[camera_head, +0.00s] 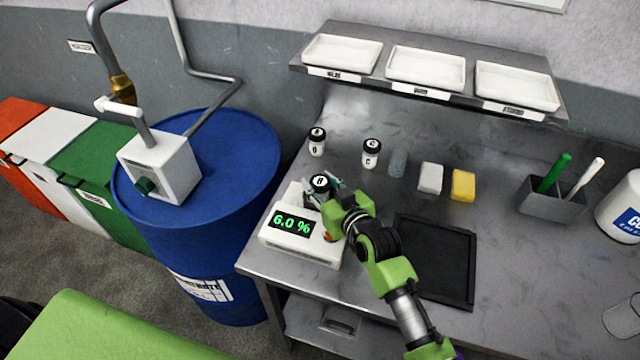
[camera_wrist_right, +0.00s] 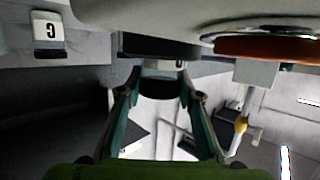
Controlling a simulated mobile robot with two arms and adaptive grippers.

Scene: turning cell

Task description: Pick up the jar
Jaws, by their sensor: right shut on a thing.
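A small jar with a black lid (camera_head: 320,182) sits at the top of the white meter, whose display reads 6.0 %. A letter on its lid is too small to read surely. My right gripper (camera_head: 322,195) is shut on this jar from the right, and its fingers and palm hide most of the jar's body. I cannot tell whether the jar touches the meter. In the right wrist view the two fingers (camera_wrist_right: 160,90) reach up to either side of the gripped jar. My left gripper is not in view.
The meter (camera_head: 300,248) stands at the bench's left front corner, by a blue drum (camera_head: 235,165). Two other black-lidded jars (camera_head: 317,142) (camera_head: 371,153) stand behind. Grey, white and yellow blocks (camera_head: 463,185), a dark mat (camera_head: 455,275) and a pen holder (camera_head: 548,205) lie rightward.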

